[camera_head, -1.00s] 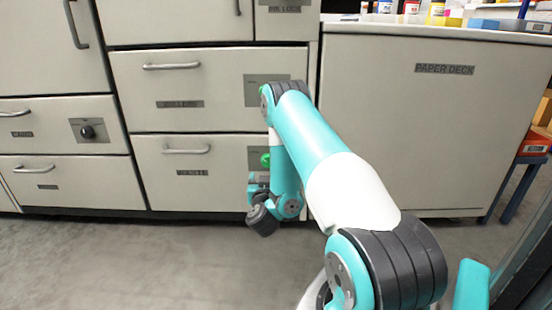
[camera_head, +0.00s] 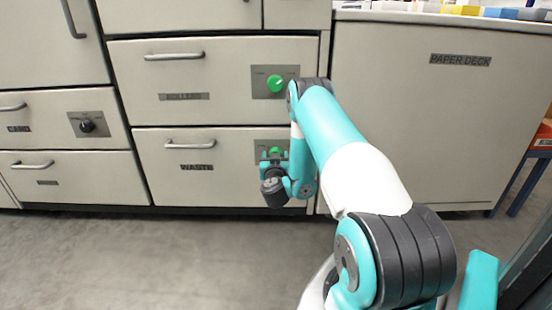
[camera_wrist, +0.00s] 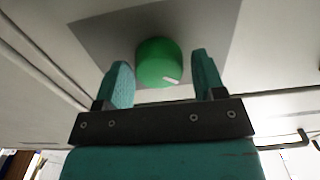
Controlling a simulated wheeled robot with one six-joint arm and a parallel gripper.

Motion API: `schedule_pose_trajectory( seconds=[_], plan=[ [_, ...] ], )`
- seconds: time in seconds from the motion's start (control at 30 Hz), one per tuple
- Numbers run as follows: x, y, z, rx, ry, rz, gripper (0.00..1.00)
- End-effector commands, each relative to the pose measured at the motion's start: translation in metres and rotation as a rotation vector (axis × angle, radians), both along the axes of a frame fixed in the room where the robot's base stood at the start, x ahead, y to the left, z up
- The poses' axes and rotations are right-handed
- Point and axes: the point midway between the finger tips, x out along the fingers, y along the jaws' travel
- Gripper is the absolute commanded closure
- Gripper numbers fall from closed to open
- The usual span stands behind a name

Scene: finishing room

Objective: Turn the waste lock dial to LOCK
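The waste drawer (camera_head: 165,178) is the lower one, with a bar handle and a "WASTE" label. Its lock dial (camera_head: 275,151) is a green knob on a grey plate at the drawer's right, partly hidden by my gripper. In the wrist view the green dial (camera_wrist: 159,62) shows a short white mark pointing to its lower right; the plate's lettering cannot be read. My gripper (camera_head: 273,160) is in front of the dial. In the wrist view my gripper (camera_wrist: 160,80) is open, with one finger on each side of the dial and visible gaps between.
Above is the rollers drawer (camera_head: 225,107) with its own green dial (camera_head: 276,83). The card drawer (camera_head: 60,120) at left has a black dial (camera_head: 87,126). The paper deck cabinet (camera_head: 430,130) stands at right. The floor (camera_head: 150,260) in front is clear.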

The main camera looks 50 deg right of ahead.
Motion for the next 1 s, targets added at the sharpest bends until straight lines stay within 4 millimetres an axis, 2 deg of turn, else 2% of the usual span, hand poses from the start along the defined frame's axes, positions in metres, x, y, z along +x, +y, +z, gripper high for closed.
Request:
schedule_pose_trajectory(
  seconds=[0.03, 0.13, 0.17, 0.57, 1.0],
  plan=[
    [-0.0001, 0.0001, -0.0001, 0.0, 0.0, 0.0, 0.49],
    [-0.0003, -0.0003, -0.0001, 0.0, 0.0, -0.001, 0.72],
    [-0.0003, -0.0003, -0.0001, 0.0, 0.0, 0.0, 0.75],
    [-0.0011, -0.0011, 0.0019, 0.042, -0.046, -0.001, 0.75],
    [-0.0018, -0.001, 0.0036, 0.271, -0.309, -0.002, 0.75]
  ],
)
